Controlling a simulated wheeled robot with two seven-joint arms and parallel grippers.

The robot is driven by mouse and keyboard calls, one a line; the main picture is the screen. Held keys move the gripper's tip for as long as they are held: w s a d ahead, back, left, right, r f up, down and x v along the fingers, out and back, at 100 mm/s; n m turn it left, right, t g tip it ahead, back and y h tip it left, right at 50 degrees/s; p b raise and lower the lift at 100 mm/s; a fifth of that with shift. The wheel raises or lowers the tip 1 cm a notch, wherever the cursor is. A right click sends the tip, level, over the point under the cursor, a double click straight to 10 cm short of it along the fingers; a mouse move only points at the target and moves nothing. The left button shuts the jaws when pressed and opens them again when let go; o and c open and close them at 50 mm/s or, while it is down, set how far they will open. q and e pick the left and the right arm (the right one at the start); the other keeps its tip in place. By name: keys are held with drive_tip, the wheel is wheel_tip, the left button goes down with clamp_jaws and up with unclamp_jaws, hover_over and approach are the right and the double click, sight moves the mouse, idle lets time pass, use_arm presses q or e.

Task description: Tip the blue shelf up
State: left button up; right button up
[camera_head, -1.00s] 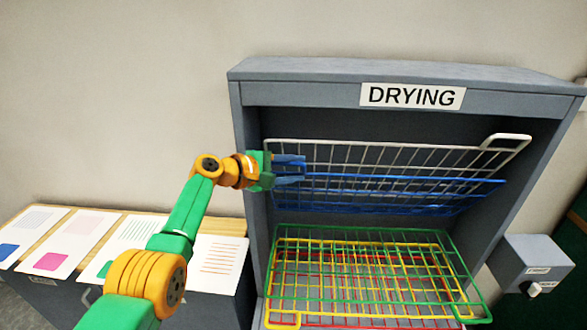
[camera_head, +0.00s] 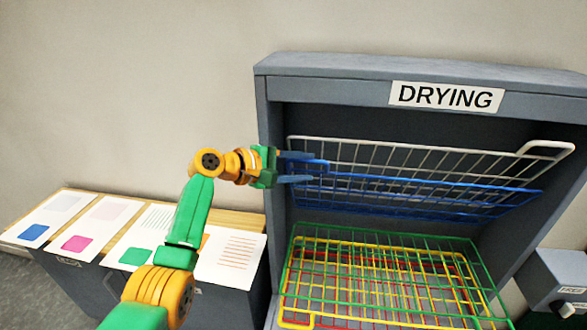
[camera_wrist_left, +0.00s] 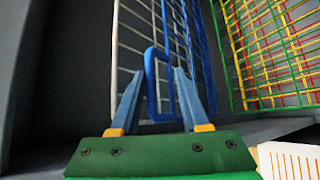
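The blue shelf (camera_head: 440,183) is a wire rack tipped up in the drying cabinet, close beneath the tipped-up white shelf. Its blue handle loop shows in the left wrist view (camera_wrist_left: 150,75). My left gripper (camera_head: 312,168) is at the left front corner of the blue shelf. Its two blue fingers are apart, one on each side of the handle loop in the left wrist view (camera_wrist_left: 158,88). I cannot tell whether either finger touches the loop. My right gripper is in neither view now.
The white shelf (camera_head: 480,165) is raised at the top of the grey cabinet (camera_head: 330,90) marked DRYING. Green (camera_head: 390,240), yellow and red wire shelves lie low below a gap. A side table with printed sheets (camera_head: 228,257) stands left. A small grey box (camera_head: 556,280) is at right.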

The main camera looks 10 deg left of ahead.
use_arm(q)
drive_tip(key=shift+b+v, duration=0.35)
drive_tip(key=shift+v, duration=1)
drive_tip(key=shift+f, duration=0.1)
